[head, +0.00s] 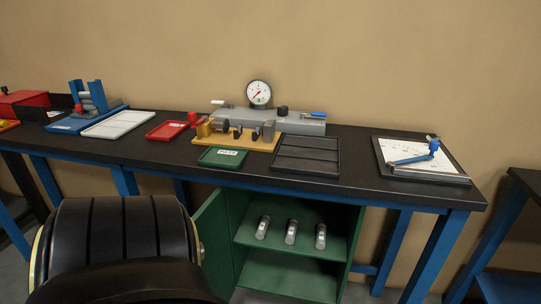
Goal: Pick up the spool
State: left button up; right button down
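No item is clearly identifiable as the spool. Three small silver cylindrical pieces stand or lie on the upper shelf of the open green cabinet (290,284) under the bench: a left one (263,228), a middle one (291,232) and a right one (321,237). A blue stand (75,123) with grey round parts sits at the bench's left. A tan fixture (236,142) with dark and grey parts sits mid-bench. Neither of my grippers is in view.
The black bench top (352,158) holds a white tray (118,124), a red tray (167,130), a green tray (222,157), an empty black tray (306,155), a gauge (258,93) on a grey block and a white board (410,153) with a blue tool. The cabinet's door (213,245) stands open leftward.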

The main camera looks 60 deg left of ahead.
aim_at(259, 234)
jog(key=u, duration=0.9)
jog(key=i, duration=1.2)
jog(key=u, duration=0.9)
